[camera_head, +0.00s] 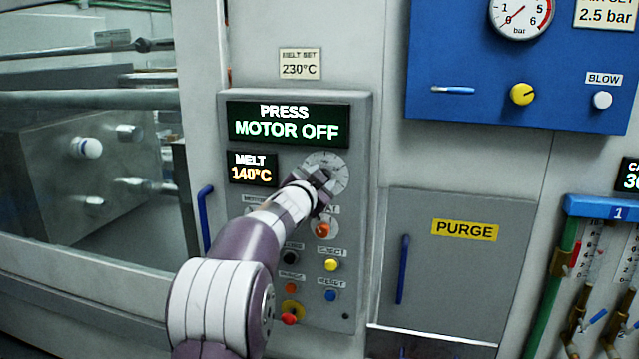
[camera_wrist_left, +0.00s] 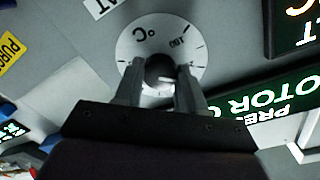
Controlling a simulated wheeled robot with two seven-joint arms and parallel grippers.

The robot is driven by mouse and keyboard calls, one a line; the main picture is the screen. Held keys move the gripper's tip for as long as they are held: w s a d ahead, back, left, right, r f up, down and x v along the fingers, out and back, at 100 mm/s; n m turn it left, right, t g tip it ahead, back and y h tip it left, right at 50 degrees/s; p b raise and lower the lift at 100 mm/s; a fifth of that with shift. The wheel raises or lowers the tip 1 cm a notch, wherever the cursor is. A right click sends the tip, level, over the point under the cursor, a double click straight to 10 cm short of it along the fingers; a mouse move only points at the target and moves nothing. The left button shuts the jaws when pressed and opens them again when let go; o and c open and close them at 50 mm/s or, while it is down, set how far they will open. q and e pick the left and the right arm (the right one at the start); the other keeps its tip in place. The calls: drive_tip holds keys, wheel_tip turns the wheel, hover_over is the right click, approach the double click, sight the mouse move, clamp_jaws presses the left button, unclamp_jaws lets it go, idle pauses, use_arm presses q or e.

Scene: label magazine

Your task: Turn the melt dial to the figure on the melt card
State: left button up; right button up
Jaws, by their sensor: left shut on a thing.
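The melt dial (camera_head: 338,166) is a pale round scale on the grey control panel, partly hidden by my left gripper (camera_head: 318,181). In the left wrist view the dial (camera_wrist_left: 190,47) shows "°C" and tick marks around a dark knob (camera_wrist_left: 160,68). There my left gripper (camera_wrist_left: 160,80) is shut on the knob, one finger on each side. The melt card (camera_head: 300,64) above the panel reads "MELT SET 230°C". The melt display (camera_head: 252,169) left of the dial reads 140°C. My right gripper is not in view.
A display (camera_head: 288,125) above the dial reads "PRESS MOTOR OFF". Several coloured buttons, including a yellow one (camera_head: 331,265), sit below the dial close to my arm. A purge door (camera_head: 462,280) is at the right, and a blue panel (camera_head: 480,60) is above it.

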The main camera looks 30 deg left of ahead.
use_arm(q)
drive_tip(key=shift+d+f+m+g+y+b, duration=0.2)
drive_tip(key=shift+m+b, duration=0.55)
drive_tip(key=shift+m, duration=1.8)
drive_tip(key=shift+a+r+m+y+b, duration=0.1)
drive_tip(key=shift+m+y+b, duration=0.45)
drive_tip(key=shift+m, duration=2.05)
drive_tip(key=shift+d+f+m+g+y+b, duration=0.1)
drive_tip(key=shift+m+b, duration=0.85)
drive_tip(key=shift+m, duration=1.6)
drive_tip(key=shift+w, duration=0.1)
drive_tip(key=o, duration=1)
drive_tip(key=shift+o, duration=0.3)
drive_tip(key=shift+r, duration=0.1)
